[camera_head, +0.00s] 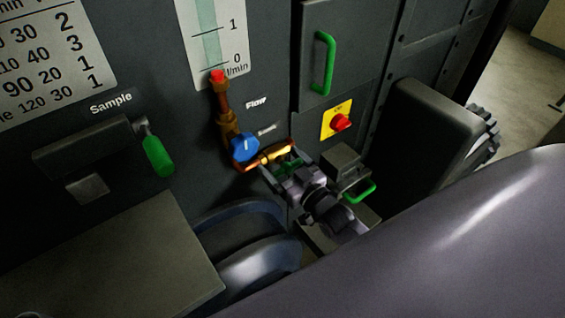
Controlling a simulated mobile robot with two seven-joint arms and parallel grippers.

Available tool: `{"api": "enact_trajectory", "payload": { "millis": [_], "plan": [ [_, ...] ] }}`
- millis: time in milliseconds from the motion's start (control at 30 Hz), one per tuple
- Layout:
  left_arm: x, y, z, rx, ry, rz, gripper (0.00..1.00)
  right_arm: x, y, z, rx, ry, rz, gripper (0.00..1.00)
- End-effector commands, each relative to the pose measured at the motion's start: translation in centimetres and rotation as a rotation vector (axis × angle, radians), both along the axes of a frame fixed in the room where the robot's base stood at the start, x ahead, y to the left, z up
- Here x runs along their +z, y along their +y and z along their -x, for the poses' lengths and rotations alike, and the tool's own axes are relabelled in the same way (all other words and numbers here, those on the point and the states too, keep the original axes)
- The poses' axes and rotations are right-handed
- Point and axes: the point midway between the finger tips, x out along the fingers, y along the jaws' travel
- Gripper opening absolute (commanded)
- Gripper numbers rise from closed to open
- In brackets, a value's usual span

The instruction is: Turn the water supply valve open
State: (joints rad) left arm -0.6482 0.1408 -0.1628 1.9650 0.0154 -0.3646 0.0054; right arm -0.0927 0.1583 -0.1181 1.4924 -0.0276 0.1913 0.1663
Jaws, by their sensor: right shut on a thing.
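A brass pipe (265,156) runs below the flow gauge and bends to the right along the dark panel. A blue knob (245,148) sits on it at the bend. At the pipe's right end is a small green handle (289,163), which I take to be the water supply valve's; it is partly hidden by my gripper. My right gripper (281,164) reaches up from the lower right and is shut on this green handle. I cannot tell the handle's exact angle. My left gripper is out of view.
The flow gauge (211,35) stands above the pipe. A green sample lever (158,156) hangs at the left. A red knob on a yellow plate (338,115), a green door handle (324,63) and a lower green handle (360,191) are to the right. A grey box (105,262) juts out lower left.

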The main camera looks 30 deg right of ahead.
Motion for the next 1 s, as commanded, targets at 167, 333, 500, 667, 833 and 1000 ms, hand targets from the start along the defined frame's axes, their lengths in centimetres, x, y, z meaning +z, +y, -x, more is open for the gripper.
{"api": "enact_trajectory", "payload": {
  "millis": [167, 333, 500, 667, 833, 1000],
  "plan": [
    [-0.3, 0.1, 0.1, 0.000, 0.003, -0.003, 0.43, 0.0, 0.0, 0.0, 0.000, -0.002, 0.012, 0.64],
    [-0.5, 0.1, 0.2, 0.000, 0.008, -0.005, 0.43, 0.0, 0.0, 0.0, 0.000, -0.002, 0.012, 1.00],
    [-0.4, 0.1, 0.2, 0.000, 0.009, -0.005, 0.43, 0.0, 0.0, 0.1, 0.000, -0.001, 0.011, 1.00],
    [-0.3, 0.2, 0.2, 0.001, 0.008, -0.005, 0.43, -0.1, -0.2, 1.4, 0.000, 0.001, 0.010, 1.00],
    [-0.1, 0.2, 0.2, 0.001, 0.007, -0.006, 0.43, -0.1, -0.6, 3.8, -0.001, 0.003, 0.010, 1.00],
    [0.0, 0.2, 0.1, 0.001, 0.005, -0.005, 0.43, -0.1, -0.8, 5.8, 0.000, -0.001, 0.011, 1.00]
  ]
}}
